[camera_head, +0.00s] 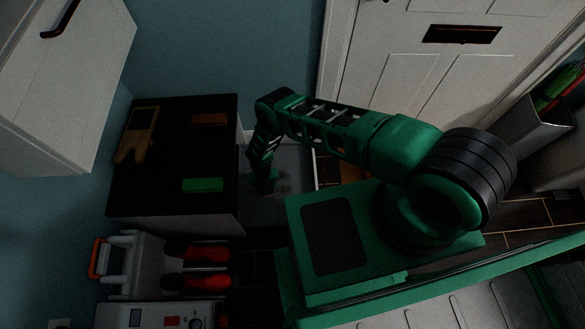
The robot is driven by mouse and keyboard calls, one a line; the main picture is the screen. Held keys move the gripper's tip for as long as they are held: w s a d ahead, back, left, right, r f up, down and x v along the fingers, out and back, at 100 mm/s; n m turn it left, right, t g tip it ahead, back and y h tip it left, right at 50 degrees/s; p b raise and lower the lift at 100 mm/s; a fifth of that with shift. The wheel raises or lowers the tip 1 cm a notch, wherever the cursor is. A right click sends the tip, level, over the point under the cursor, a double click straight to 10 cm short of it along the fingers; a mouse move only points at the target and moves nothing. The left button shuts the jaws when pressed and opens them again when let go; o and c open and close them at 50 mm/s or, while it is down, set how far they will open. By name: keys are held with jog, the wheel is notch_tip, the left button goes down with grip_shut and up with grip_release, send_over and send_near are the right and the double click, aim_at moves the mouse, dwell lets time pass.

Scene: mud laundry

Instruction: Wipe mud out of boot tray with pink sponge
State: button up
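My gripper (262,183) is at the low end of my green arm and points down at a grey surface beside the dark counter. This surface looks like the boot tray (295,209); my arm covers part of it. Faint brownish marks (284,186) show on it just right of the gripper and may be mud. I cannot make out a pink sponge; the gripper's fingertips are small and dark, so I cannot tell whether they hold anything or touch the tray.
Red-handled items (203,254) sit at the lower left. A white door (410,85) stands behind. A grey bin (530,130) is at right.

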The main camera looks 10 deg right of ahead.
jog(key=shift+a+f, duration=0.1)
jog(key=shift+a, duration=0.35)
jog(key=shift+w+a+r, duration=0.15)
jog(key=shift+a+r, duration=0.1)
jog(key=shift+a, duration=0.25)
jog(key=shift+r, duration=0.35)
notch_tip(320, 180, up, 6)
jog(key=shift+d+r, duration=0.2)
jog(key=shift+r, duration=0.05)
